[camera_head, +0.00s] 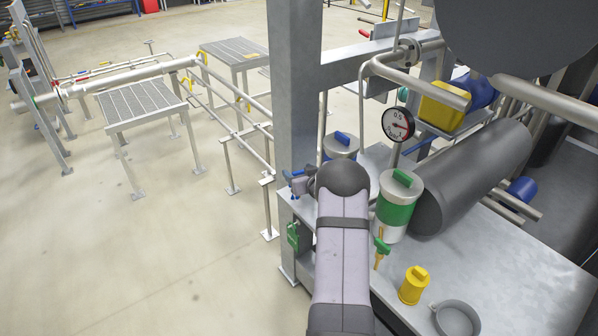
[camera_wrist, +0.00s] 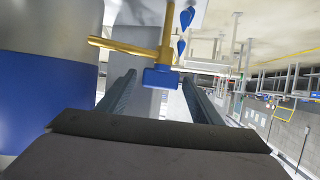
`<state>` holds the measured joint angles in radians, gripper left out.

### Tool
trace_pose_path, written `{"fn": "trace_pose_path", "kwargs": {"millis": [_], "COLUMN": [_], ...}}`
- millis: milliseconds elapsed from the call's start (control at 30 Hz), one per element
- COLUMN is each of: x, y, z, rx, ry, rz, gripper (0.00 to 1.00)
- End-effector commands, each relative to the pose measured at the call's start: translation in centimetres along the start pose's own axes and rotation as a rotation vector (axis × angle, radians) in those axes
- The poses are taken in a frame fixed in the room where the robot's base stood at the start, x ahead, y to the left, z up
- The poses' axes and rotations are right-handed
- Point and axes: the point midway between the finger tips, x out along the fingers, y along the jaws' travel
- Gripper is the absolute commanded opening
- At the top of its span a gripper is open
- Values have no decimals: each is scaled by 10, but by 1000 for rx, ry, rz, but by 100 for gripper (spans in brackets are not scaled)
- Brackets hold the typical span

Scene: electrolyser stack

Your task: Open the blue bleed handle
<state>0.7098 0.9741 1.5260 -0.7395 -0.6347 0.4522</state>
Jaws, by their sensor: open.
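The blue bleed handle (camera_wrist: 160,78) shows in the wrist view at the end of a brass pipe (camera_wrist: 125,46). The pipe comes from the side of a grey and blue canister (camera_wrist: 45,75). My gripper (camera_wrist: 158,83) is open, with one finger on each side of the handle; whether either finger touches it I cannot tell. In the head view my arm covers most of the gripper and the lower part of the blue-capped canister (camera_head: 341,144). A small blue part (camera_head: 296,173) shows left of my arm; I cannot tell if it is this handle.
A green-and-white canister (camera_head: 396,210) with a green-handled brass valve (camera_head: 381,246) stands right of my arm. A yellow canister (camera_head: 414,285), a grey dish (camera_head: 456,318) and a dark cylinder (camera_head: 470,178) are further right. A metal post (camera_head: 297,90) rises close by on the left.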

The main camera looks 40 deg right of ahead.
Motion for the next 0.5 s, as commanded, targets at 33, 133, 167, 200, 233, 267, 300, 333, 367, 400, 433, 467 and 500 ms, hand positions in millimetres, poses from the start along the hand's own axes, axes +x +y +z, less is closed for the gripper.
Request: {"fn": "trace_pose_path", "kwargs": {"millis": [33, 133, 167, 200, 233, 267, 300, 333, 367, 400, 433, 467, 500], "x": [1, 1, 1, 1, 1, 1, 1, 1, 1, 1, 1, 1, 1], "y": [0, 0, 0, 0, 0, 0, 0, 0, 0, 0, 0, 0, 0], "z": [0, 0, 0, 0, 0, 0, 0, 0, 0, 0, 0, 0, 0], "rx": [0, 0, 0, 0, 0, 0, 0, 0, 0, 0, 0, 0, 0], "ry": [0, 0, 0, 0, 0, 0, 0, 0, 0, 0, 0, 0, 0], "rz": [0, 0, 0, 0, 0, 0, 0, 0, 0, 0, 0, 0, 0], "gripper": [59, 59, 59, 59, 59, 59, 57, 50, 43, 33, 26, 19, 18]}}
